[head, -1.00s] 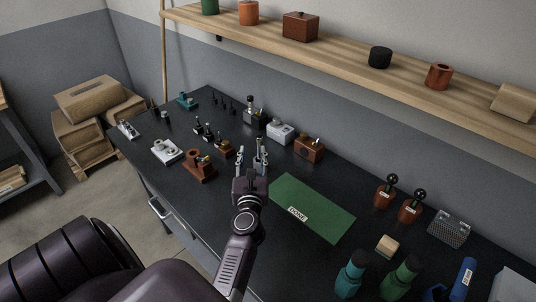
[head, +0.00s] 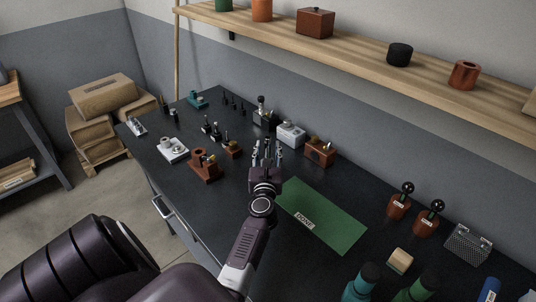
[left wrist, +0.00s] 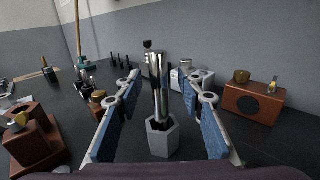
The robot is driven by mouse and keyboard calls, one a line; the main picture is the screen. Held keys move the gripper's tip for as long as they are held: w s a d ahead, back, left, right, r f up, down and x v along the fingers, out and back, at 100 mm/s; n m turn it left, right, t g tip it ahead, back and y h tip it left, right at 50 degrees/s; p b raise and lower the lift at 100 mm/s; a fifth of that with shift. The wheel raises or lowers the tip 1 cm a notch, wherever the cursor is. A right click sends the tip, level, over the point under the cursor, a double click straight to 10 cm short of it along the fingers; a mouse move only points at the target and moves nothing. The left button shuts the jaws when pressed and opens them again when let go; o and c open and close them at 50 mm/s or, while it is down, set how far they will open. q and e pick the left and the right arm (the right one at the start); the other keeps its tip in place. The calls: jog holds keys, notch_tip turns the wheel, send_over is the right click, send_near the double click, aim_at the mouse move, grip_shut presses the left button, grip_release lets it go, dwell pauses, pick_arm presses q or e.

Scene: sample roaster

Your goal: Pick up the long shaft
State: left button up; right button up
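A shiny metal shaft (left wrist: 159,82) stands upright in a grey hexagonal holder (left wrist: 163,138) in the left wrist view. I take it to be the long shaft. My left gripper (left wrist: 162,95) is open, with its blue-padded fingers on either side of the shaft and gaps on both sides. No contact shows. In the head view the left gripper (head: 267,152) is over the dark bench, and its fingers largely hide the shaft and holder. My right gripper is not in view.
A brown box (head: 320,152) and a white box (head: 291,134) stand behind and right of the gripper. A brown block (head: 204,166) stands to its left. The green mat (head: 335,222) lies clear to the right. A wooden shelf (head: 350,48) runs above the bench.

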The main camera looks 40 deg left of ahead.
pick_arm(q)
jog(key=shift+w+a, duration=0.45)
jog(key=shift+w, duration=0.05)
grip_shut()
jog(key=shift+r, duration=0.1)
